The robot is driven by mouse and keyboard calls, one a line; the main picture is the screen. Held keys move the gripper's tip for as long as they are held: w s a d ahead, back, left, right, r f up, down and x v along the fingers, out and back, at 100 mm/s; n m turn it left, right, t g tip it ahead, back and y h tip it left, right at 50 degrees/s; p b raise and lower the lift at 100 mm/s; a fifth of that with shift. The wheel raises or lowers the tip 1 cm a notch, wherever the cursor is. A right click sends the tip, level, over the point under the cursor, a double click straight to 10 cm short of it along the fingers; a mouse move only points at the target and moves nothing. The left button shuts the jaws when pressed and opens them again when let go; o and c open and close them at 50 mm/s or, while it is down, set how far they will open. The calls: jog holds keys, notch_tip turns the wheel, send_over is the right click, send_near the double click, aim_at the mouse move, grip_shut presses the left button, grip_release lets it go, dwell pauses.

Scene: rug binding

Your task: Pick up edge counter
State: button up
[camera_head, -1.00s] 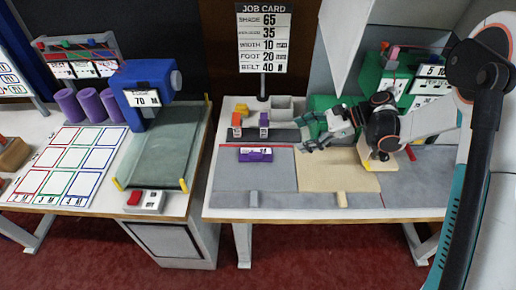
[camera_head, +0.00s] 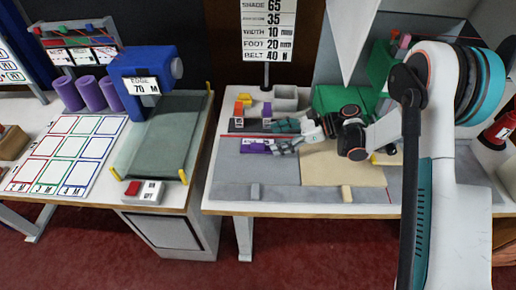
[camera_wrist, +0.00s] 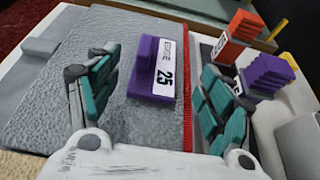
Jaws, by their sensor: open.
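A purple block with a raised knob and a white label reading 25 (camera_wrist: 153,68) lies on a grey mat in the wrist view. The label's smaller print is too blurred to read. In the head view the purple block (camera_head: 252,146) sits on the right-hand table, partly covered by my gripper. My gripper (camera_head: 276,137) is open and empty, just right of the block. In the wrist view my gripper (camera_wrist: 162,64) has its teal-padded fingers spread on either side of the block, which lies ahead between them, apart from both.
An orange block (camera_wrist: 233,40) and another purple piece (camera_wrist: 266,75) stand beyond a red line (camera_wrist: 187,90). A grey open bin (camera_head: 290,98) is behind them. A blue machine (camera_head: 143,75) stands on the left table. A beige sheet (camera_head: 340,165) lies right of the block.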

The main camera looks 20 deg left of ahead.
aim_at(262, 141)
jog(key=shift+b+x, duration=1.35)
jog(key=shift+x, duration=1.45)
jog(key=shift+s+r, duration=0.2)
jog(key=shift+r, duration=0.05)
jog(key=c, duration=1.3)
